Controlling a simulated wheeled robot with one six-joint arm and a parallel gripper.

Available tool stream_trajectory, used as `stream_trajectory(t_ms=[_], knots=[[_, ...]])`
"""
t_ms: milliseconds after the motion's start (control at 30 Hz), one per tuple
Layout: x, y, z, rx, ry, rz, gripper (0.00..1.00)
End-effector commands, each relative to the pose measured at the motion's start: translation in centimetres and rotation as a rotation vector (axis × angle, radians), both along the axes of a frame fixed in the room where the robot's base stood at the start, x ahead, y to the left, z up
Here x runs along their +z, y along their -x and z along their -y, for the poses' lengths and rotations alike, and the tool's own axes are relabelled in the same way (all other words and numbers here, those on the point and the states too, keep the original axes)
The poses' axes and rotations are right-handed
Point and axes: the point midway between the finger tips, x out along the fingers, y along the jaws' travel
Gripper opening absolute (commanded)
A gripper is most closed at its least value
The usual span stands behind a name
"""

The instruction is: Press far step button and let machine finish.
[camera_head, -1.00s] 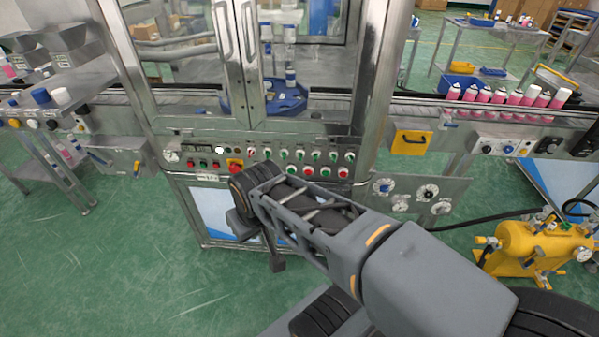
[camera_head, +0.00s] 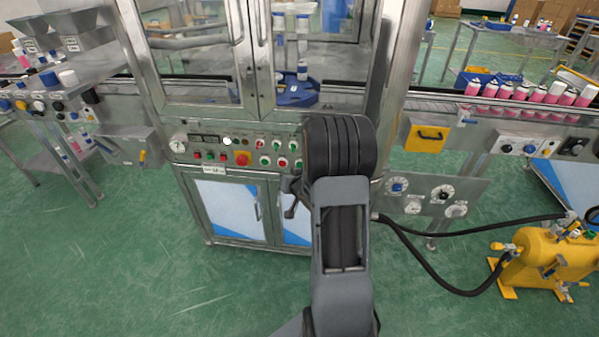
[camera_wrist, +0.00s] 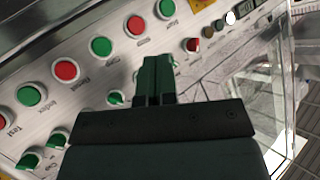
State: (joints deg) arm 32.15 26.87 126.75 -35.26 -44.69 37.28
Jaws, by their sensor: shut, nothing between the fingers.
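The machine's button panel (camera_head: 215,150) shows in the head view, with red and green buttons. My arm hides its right part. In the wrist view a slanted row holds red and green buttons, including a green one (camera_wrist: 101,47), a red one (camera_wrist: 135,25) and another green one (camera_wrist: 166,8). Their small labels are mostly unreadable, so I cannot tell which is the far step button. My gripper (camera_wrist: 155,68) is shut and empty, its fingertips over the panel area below this row. I cannot tell whether they touch it. The glass-doored machine (camera_head: 262,112) stands above the panel.
Pink cans (camera_head: 520,92) line the conveyor at right. A yellow tank (camera_head: 550,255) with black hoses stands at lower right. Green floor is clear at left.

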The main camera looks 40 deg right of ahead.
Motion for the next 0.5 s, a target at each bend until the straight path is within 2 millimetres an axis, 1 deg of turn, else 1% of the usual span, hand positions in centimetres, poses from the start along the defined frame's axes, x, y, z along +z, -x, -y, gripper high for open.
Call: stream_trajectory(t_ms=[33,100,200,333,500], knots=[[-2.1,0.2,0.8,0.003,-0.045,0.038,0.0],[-3.6,0.4,1.4,0.017,-0.104,0.103,0.0],[-5.1,0.9,2.0,0.034,-0.173,0.173,0.0],[-6.1,1.3,2.3,0.049,-0.231,0.23,0.0],[-6.4,1.6,2.4,0.058,-0.257,0.256,0.0]])
